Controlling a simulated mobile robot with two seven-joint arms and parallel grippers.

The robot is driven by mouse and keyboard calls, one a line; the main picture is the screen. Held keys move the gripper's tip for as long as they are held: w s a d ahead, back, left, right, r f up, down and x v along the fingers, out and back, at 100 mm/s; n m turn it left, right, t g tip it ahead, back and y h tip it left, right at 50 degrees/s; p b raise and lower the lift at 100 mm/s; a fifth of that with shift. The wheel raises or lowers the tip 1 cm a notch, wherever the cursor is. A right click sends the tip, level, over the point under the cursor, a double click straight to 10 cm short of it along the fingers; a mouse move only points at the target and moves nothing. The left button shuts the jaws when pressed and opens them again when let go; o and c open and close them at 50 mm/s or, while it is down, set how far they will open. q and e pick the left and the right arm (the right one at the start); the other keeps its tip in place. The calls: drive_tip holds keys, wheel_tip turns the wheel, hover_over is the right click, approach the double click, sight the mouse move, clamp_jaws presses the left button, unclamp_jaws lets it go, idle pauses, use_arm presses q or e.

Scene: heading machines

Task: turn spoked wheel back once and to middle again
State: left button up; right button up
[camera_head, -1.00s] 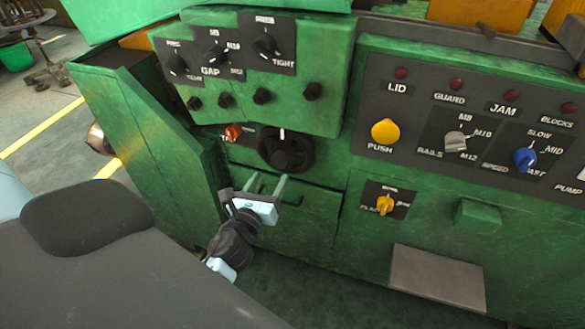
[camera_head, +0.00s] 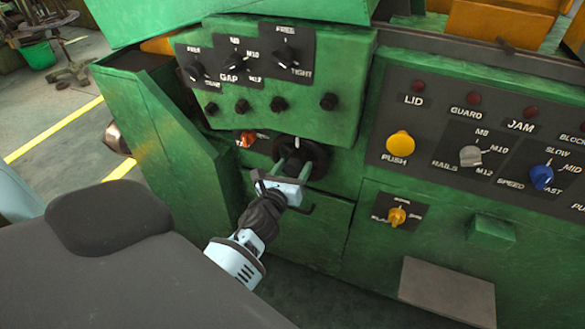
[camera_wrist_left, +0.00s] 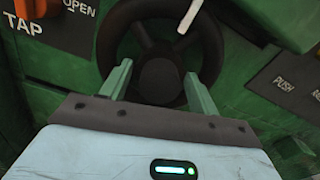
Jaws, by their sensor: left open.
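The spoked wheel (camera_head: 314,160) is black with a white mark at its top and sits on the green machine front. In the left wrist view the wheel (camera_wrist_left: 160,80) fills the upper middle; its white mark (camera_wrist_left: 189,15) is at the top, a little right of the hub. My left gripper (camera_head: 298,158) is open. Its two green fingers stand apart, pointing at the wheel, one on each side of the hub in the left wrist view (camera_wrist_left: 158,88). I cannot tell whether they touch the wheel. The gripper hides the wheel's lower left in the head view. My right gripper does not show.
An orange tap knob (camera_head: 246,139) is close left of the wheel. Several small black knobs (camera_head: 279,104) are on the panel above. A yellow knob (camera_head: 397,216) is to the right, with a grey plate (camera_head: 448,290) lower down. A drawer-like green front is below the wheel.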

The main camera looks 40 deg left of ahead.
use_arm(q)
clamp_jaws()
idle(0.4)
